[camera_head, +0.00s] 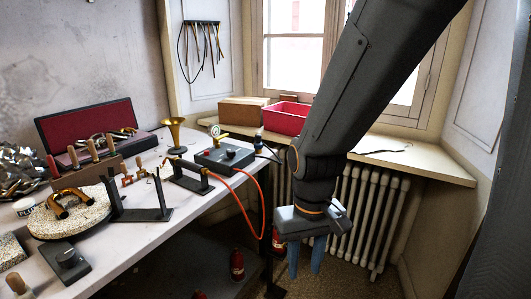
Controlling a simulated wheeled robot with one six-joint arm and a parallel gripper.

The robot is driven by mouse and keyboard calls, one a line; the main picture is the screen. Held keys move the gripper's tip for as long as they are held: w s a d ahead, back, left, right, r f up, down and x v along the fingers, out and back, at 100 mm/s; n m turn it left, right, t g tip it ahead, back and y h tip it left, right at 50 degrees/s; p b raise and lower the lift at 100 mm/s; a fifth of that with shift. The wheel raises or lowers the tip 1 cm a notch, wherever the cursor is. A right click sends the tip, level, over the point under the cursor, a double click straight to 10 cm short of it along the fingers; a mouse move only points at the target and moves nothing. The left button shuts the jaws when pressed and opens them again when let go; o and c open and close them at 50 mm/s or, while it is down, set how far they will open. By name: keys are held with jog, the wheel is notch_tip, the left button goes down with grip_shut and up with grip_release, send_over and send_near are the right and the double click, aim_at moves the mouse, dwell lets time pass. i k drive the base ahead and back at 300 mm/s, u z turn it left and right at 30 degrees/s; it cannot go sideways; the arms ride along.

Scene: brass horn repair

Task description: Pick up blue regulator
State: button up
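A small dark-blue upright item with a pale top (258,138), possibly the blue regulator, stands by the far right corner of the workbench. It is too small to identify for certain. A round dial gauge (215,131) rises from a grey box (225,154) just left of it. My gripper (305,262) hangs to the right of the bench, fingers pointing down. Its two blue fingers are apart, with nothing seen between them. It is clear of the blue item. My arm hides part of the window and sill.
The workbench (115,248) holds a brass bell (175,135), a black stand (140,213) and a red-lined case (92,125). An orange hose (254,190) hangs off its edge. A red bin (286,115) sits on the sill. A radiator (365,215) stands behind my gripper.

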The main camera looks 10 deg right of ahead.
aim_at(258, 145)
jog(key=z, duration=0.2)
jog(key=i, duration=1.25)
jog(key=u, duration=0.55)
